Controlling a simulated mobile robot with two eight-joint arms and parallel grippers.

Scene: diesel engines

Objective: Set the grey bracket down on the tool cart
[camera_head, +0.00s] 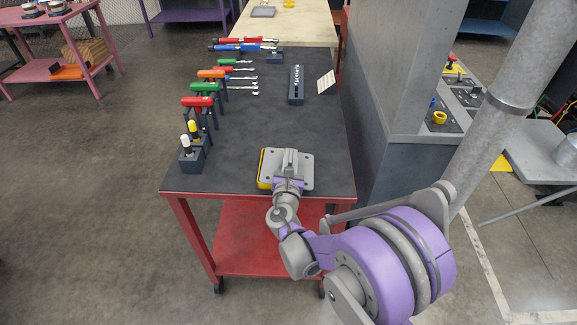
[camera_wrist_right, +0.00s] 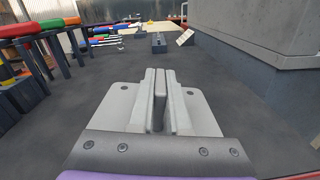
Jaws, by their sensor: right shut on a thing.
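The grey bracket (camera_head: 302,181) is a flat plate with holes and an upright rib. It appears level over the near end of the tool cart (camera_head: 240,148), which has a dark top and red frame. My right gripper (camera_head: 289,160) is shut on the rib; the fingers pinch it from both sides in the wrist view (camera_wrist_right: 160,98). The bracket's plate (camera_wrist_right: 205,115) spreads out on both sides of the fingers there. A yellow edge (camera_head: 264,172) shows along the bracket's left side. I cannot tell whether the bracket touches the cart top. My left gripper is not in view.
A dark block (camera_head: 296,90) and a small white card (camera_head: 326,82) stand toward the back right. A grey pillar (camera_head: 385,75) rises beside the cart's right edge. The cart's middle is clear.

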